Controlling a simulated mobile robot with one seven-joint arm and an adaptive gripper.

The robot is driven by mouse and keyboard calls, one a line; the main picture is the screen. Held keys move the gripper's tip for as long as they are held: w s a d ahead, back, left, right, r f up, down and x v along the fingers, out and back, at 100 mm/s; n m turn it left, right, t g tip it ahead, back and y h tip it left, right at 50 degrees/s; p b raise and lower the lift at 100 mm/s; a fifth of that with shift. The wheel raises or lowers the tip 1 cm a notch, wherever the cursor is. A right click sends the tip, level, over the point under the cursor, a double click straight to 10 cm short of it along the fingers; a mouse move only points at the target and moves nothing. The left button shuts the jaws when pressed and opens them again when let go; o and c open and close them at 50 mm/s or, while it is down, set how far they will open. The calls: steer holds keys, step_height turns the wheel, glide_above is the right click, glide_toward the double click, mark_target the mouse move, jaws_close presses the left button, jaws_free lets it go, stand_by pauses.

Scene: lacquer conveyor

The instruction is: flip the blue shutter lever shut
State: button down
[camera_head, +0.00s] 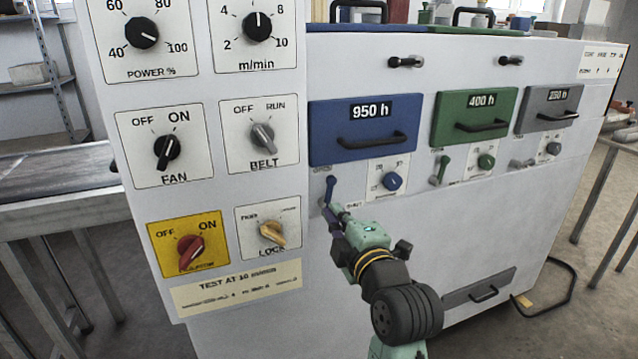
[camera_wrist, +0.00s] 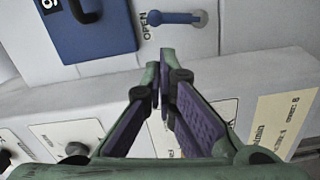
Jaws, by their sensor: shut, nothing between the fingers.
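The blue shutter lever (camera_head: 329,190) is on the white panel below the blue 950 h drawer. It points up from its pivot in the head view. In the wrist view the lever (camera_wrist: 176,18) lies sideways, its knob end beside the word OPEN and its round pivot plate at the right. My gripper (camera_head: 337,211) is just below and right of the lever's lower end in the head view. In the wrist view its fingertips (camera_wrist: 166,56) are together and empty, with a small visible gap between them and the lever. Contact is not visible.
The blue drawer (camera_head: 338,120) with a black handle is above. A blue knob (camera_head: 392,181) is to the right, then a green lever (camera_head: 443,169) and a grey lever (camera_head: 524,163). The switch panel (camera_head: 216,140) juts out at the left, with the LOCK knob (camera_head: 272,232) nearby.

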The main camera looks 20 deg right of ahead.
mark_target(328, 193)
steer(key=shift+s, duration=0.15)
steer(key=w+p, duration=0.3)
steer(key=w, duration=0.7)
